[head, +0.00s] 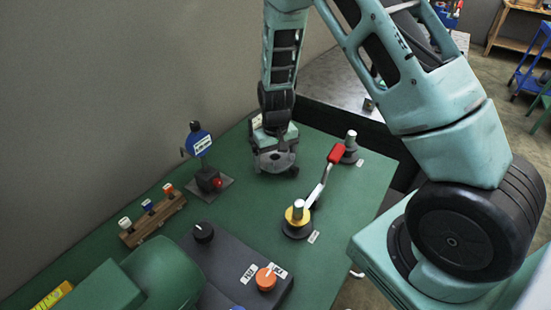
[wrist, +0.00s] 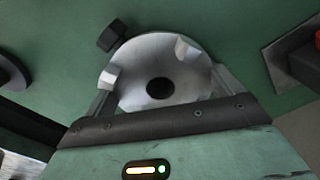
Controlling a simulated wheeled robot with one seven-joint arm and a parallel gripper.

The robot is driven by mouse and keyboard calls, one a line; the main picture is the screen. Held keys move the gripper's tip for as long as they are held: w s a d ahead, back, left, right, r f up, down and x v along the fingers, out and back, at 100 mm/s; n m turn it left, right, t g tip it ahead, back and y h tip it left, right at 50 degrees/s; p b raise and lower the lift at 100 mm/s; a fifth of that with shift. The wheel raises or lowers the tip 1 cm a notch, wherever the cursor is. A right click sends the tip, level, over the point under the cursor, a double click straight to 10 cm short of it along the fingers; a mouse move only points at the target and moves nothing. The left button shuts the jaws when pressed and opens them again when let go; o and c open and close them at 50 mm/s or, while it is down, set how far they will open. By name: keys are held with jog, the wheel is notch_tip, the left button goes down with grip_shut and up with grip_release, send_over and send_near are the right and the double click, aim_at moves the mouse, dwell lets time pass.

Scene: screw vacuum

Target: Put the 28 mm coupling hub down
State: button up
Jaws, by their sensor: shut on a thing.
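The coupling hub is a silver disc with a dark round hole in its middle and raised lugs. It fills the middle of the wrist view (wrist: 190,88). My gripper (head: 275,163) is shut on it at the far end of the green bench, in the head view. The gripper points down with the hub at or just above the bench top. I cannot tell whether the hub touches the surface. The hub's underside is hidden, and its size marking cannot be read.
A post with a red-handled lever (head: 321,186) and yellow collar stands to the right. Behind it is another grey post (head: 350,148). A blue round sign (head: 199,143) on a dark stand and a wooden rack (head: 152,219) are left. Bare green bench lies between.

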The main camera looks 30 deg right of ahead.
jog(key=o, duration=1)
jog(key=shift+o, duration=0.2)
notch_tip(320, 180, up, 12)
jog(key=s+a+r+n+y, duration=0.1)
jog(key=s+a+r+n, duration=0.4)
jog(key=s+a, duration=0.7)
jog(key=s+a+r+n, duration=0.1)
jog(key=s+a+n, duration=0.1)
jog(key=s, duration=0.5)
jog(key=s+a+r+n, duration=0.2)
jog(key=s+a, duration=0.3)
jog(key=s, duration=0.2)
jog(key=shift+s+a+r, duration=0.25)
jog(key=shift+s, duration=0.15)
